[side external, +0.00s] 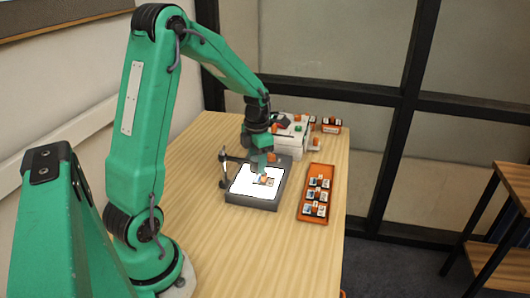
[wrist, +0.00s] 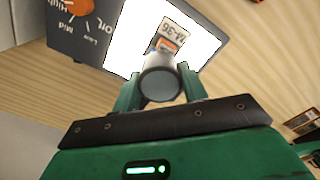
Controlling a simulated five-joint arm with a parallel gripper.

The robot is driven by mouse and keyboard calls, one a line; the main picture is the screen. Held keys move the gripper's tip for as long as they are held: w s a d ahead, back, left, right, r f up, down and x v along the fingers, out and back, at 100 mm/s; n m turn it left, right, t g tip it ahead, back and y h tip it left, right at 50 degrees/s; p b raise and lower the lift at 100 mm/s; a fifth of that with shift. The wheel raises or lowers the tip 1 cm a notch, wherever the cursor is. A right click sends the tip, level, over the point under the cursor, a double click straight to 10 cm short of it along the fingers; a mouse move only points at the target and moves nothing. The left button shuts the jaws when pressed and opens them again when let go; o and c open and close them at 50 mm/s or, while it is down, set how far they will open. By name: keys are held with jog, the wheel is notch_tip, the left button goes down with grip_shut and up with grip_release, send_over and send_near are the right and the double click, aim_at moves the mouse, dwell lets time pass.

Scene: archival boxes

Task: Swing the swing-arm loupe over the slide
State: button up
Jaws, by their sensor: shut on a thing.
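The swing-arm loupe's round lens barrel (wrist: 160,80) is between the two green fingers of my gripper (wrist: 161,88), which is shut on it. In the side view, my gripper (side external: 262,172) is low over the light box (side external: 250,203) with its bright white panel. The loupe's dark post (side external: 224,168) stands at the panel's left edge. The slide (side external: 270,182) lies on the panel beside the fingertips. In the wrist view, the slide (wrist: 171,35), marked M-36, shows just beyond the barrel, which hides its near part. I cannot tell whether the lens is centred over it.
An orange tray (side external: 316,218) with several slides lies right of the light box. A white box-like unit (side external: 291,136) and small orange-and-white items (side external: 328,125) stand behind. An orange dial (wrist: 76,10) is on the light box. The front of the wooden table (side external: 250,255) is clear.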

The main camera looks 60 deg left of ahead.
jog(key=shift+w+a, duration=0.1)
dwell(0.3)
jog(key=o, duration=1.4)
jog(key=shift+r, duration=3.95)
